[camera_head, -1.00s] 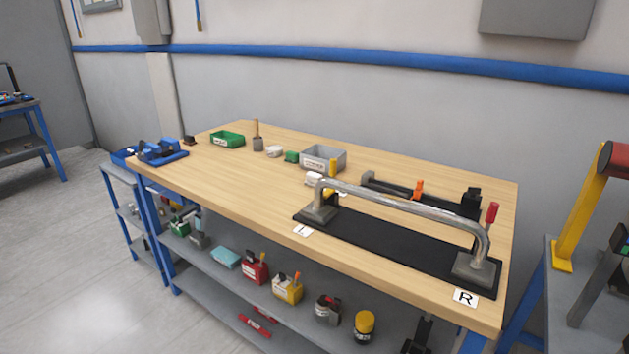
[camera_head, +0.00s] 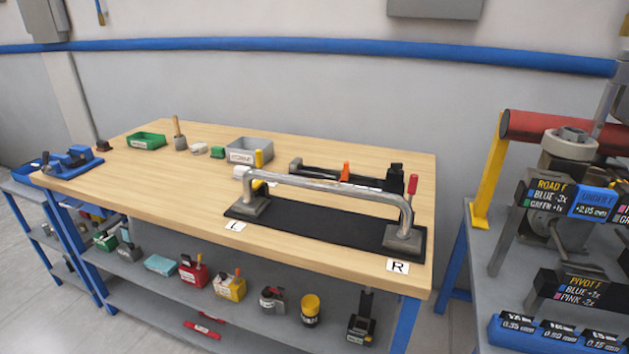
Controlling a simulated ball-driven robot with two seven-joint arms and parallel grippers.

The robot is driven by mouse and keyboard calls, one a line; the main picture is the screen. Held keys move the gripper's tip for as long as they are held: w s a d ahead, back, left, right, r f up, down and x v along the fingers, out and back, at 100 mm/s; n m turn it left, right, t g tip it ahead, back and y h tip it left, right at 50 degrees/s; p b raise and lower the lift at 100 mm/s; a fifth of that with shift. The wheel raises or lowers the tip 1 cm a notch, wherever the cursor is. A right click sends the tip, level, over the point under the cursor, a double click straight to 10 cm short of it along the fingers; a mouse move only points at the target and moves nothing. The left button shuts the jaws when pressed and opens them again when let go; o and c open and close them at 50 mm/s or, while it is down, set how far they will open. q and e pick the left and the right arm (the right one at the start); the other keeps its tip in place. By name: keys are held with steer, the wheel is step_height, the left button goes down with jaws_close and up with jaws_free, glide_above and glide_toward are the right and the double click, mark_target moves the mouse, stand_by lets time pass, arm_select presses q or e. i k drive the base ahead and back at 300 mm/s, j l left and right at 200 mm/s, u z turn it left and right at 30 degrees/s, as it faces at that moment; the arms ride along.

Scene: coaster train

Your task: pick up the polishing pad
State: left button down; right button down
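I cannot tell for sure which thing is the polishing pad. A small white roundish piece (camera_head: 199,149) lies on the wooden workbench (camera_head: 330,146) between a green bin and a small green block. A flat light-blue piece (camera_head: 160,264) lies on the shelf under the bench. Neither of my grippers is in view.
A bent metal bar (camera_head: 330,186) with two feet stands on a black mat (camera_head: 318,227) between labels L and R. Green bin (camera_head: 147,141) and grey bin (camera_head: 250,149) stand behind. Another bench (camera_head: 480,285) with a red roller (camera_head: 550,127) is at right.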

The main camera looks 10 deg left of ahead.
mark_target(240, 171)
steer(key=j+z, duration=0.45)
steer(key=j, duration=1.05)
steer(key=k, duration=0.05)
